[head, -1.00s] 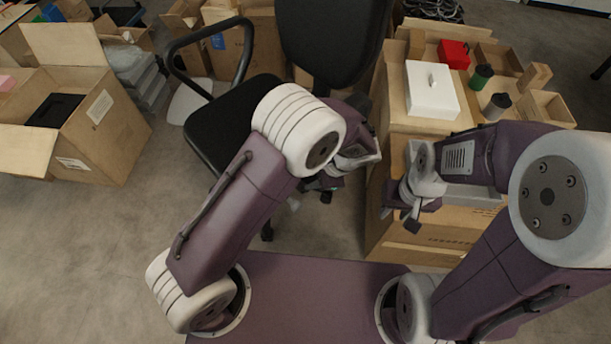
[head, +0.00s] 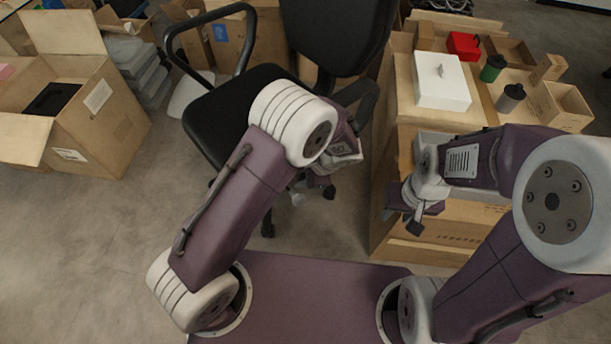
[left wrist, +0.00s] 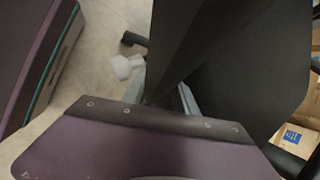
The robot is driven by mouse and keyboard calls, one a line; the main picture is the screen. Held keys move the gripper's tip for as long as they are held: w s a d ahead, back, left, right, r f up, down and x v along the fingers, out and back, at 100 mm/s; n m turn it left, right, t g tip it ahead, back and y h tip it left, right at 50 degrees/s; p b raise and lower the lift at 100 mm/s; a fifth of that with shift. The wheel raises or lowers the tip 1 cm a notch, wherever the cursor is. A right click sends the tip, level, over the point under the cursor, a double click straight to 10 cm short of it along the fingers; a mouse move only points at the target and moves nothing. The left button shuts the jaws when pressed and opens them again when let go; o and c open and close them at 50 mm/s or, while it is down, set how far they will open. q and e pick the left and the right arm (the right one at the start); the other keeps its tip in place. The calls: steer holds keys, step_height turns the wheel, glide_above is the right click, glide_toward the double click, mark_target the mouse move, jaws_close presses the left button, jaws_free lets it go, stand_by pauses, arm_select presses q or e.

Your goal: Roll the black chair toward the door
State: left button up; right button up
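The black office chair (head: 228,112) stands upright in front of me, with its backrest (head: 338,35) toward the top of the head view. Its left armrest (head: 246,45) is clear; the right armrest (head: 366,98) is partly behind my left wrist. My left gripper (head: 322,180) is low beside the seat's near right side; its fingers are mostly hidden, so contact and opening are unclear. In the left wrist view, a large dark panel (left wrist: 225,60), apparently part of the chair, fills the middle. My right gripper (head: 402,220) is open and empty beside the right-hand cartons. No door shows.
An open carton (head: 120,120) stands at left. More cartons are behind the chair. Bare floor (head: 90,235) lies at front left.

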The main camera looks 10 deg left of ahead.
arm_select(q)
jaws_close()
stand_by(1.5)
